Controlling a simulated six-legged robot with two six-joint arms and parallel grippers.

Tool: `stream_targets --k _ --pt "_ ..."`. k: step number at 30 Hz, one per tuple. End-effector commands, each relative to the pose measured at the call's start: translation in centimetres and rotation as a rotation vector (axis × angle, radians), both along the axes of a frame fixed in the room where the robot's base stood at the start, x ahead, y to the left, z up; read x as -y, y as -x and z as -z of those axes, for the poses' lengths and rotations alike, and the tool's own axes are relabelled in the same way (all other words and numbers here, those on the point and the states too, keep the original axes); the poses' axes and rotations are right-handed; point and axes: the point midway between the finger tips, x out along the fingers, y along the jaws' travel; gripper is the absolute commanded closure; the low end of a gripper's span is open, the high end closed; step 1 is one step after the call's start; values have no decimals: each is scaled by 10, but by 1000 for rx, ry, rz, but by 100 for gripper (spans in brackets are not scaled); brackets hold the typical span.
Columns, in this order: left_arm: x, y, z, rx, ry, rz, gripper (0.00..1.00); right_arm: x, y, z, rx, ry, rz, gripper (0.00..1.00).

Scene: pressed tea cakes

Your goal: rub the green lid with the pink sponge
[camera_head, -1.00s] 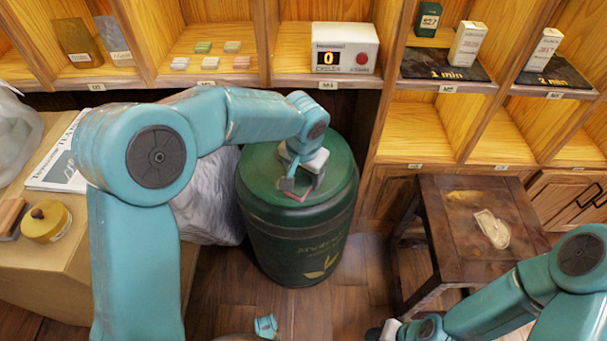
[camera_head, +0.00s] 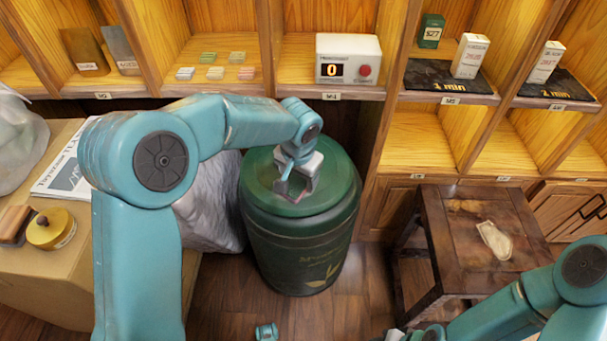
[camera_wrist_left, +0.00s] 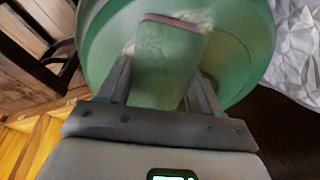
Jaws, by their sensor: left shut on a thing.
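The green lid (camera_head: 332,178) is the round top of a large dark green drum (camera_head: 300,255) in the middle of the head view. My left gripper (camera_head: 296,190) is over the left part of the lid, pointing down and shut on the sponge. In the left wrist view the sponge (camera_wrist_left: 168,62) sits between the fingers, with a greenish face and a pink strip along its far edge. It is against or just above the lid (camera_wrist_left: 236,50); I cannot tell which. A whitish patch shows beside its far edge. My right gripper (camera_head: 396,335) is partly cut off at the bottom edge.
Wooden shelves behind hold a cycle counter (camera_head: 347,58) reading 0, small boxes and colored pieces. A wooden stool (camera_head: 455,220) stands right of the drum. A crumpled silver bag (camera_head: 212,210) is close on its left. A counter with a yellow round tin (camera_head: 50,229) is far left.

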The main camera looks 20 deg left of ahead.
Motion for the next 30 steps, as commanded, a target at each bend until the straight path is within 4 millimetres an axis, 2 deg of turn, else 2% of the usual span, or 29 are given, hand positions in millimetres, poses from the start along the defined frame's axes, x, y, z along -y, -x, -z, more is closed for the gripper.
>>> stream_targets --k 1,9,16,22,30 --pt "2 6 5 -4 -1 3 64 0 0 8 0 0 0 57" --pt "7 18 5 -6 1 3 64 0 0 14 0 0 0 57" --pt "13 37 12 -5 2 4 64 0 0 31 0 0 0 57" --pt "16 47 13 -7 3 4 64 0 0 35 0 0 0 57" --pt "2 51 11 -10 1 2 64 0 0 34 0 0 0 57"
